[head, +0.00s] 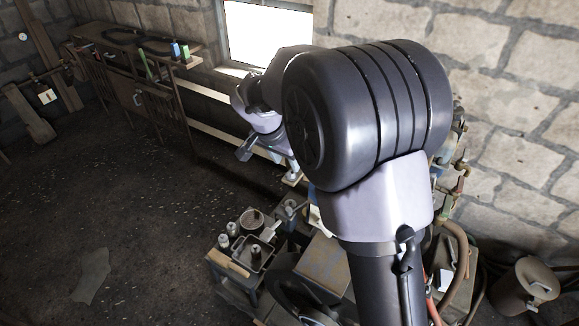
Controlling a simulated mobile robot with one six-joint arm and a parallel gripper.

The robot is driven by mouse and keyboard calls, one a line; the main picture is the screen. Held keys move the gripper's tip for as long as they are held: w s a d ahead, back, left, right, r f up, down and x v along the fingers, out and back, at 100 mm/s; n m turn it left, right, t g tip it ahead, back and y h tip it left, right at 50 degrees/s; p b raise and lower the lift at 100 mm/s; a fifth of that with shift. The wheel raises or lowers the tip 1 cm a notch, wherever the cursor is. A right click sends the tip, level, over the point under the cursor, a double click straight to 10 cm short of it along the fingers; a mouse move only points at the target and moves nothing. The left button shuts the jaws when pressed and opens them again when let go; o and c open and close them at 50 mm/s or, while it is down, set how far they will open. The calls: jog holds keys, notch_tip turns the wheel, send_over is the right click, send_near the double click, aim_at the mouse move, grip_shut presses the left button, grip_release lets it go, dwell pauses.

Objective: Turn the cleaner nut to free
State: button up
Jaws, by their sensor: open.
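I cannot make out the cleaner nut; my arm covers much of the middle of the head view. My gripper (268,158) shows small and partly hidden left of my big arm joint, below the window. Its jaws are open, and I see nothing between them. It points down toward a pale ledge and the machinery by the wall. What lies directly below or behind it is hidden by my arm.
A small stand with a tray (239,259) holds cans and bottles at lower centre. Pipes (459,245) and a lidded metal can (536,284) are at right. A workbench (150,63) lines the far wall. The dark floor (100,200) at left is mostly clear.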

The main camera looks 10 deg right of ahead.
aim_at(292, 172)
jog(key=x, duration=0.6)
grip_shut()
